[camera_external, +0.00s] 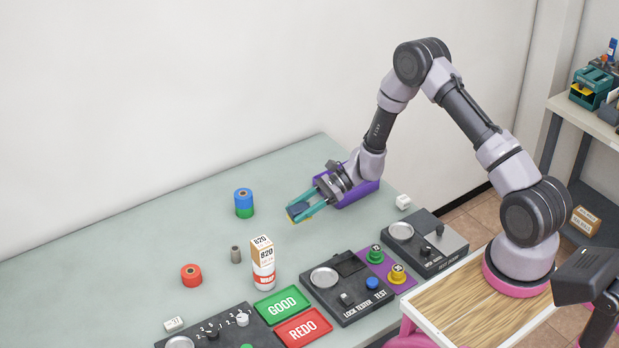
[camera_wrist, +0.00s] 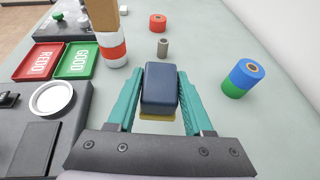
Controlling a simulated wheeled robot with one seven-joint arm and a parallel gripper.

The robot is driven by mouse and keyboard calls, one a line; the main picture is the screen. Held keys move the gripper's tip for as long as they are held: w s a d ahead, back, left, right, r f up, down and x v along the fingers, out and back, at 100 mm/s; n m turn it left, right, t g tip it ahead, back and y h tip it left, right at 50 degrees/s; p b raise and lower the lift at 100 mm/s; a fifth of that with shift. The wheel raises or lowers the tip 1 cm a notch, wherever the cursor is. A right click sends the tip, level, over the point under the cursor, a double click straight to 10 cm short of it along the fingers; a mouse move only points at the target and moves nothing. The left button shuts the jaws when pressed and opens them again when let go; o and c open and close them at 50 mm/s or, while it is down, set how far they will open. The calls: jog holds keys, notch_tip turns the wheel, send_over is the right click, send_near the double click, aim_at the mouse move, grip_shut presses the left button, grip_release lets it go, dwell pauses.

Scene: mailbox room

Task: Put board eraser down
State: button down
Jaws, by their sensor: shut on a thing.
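The board eraser (camera_wrist: 160,88) is a dark blue block with a yellow underside, and it shows in the wrist view between the teal fingers. My gripper (camera_external: 301,208) is shut on the eraser, with one finger on each side of it. In the external view the eraser (camera_external: 298,209) sits at the fingertips, low over the grey-green table (camera_external: 150,254). I cannot tell whether it touches the table top.
A blue-and-green roll (camera_external: 244,203) stands left of my gripper. A purple bin (camera_external: 358,190) is right behind it. A red-white bottle (camera_external: 263,270), a grey spool (camera_external: 236,254), a red roll (camera_external: 191,275), GOOD (camera_external: 282,303) and REDO (camera_external: 303,328) trays and control panels (camera_external: 345,287) lie nearer.

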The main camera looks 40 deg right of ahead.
jog(key=w+a+m+t, duration=0.1)
jog(key=w+a+t, duration=0.1)
jog(key=w+a, duration=0.8)
jog(key=m+t+h, duration=0.1)
jog(key=m, duration=0.1)
send_over(217, 236)
notch_tip(217, 236, down, 9)
jog(key=shift+w+a+r, duration=0.1)
jog(key=shift+w, duration=0.05)
jog(key=shift+c, duration=1.5)
grip_release()
jog(key=v, duration=1.2)
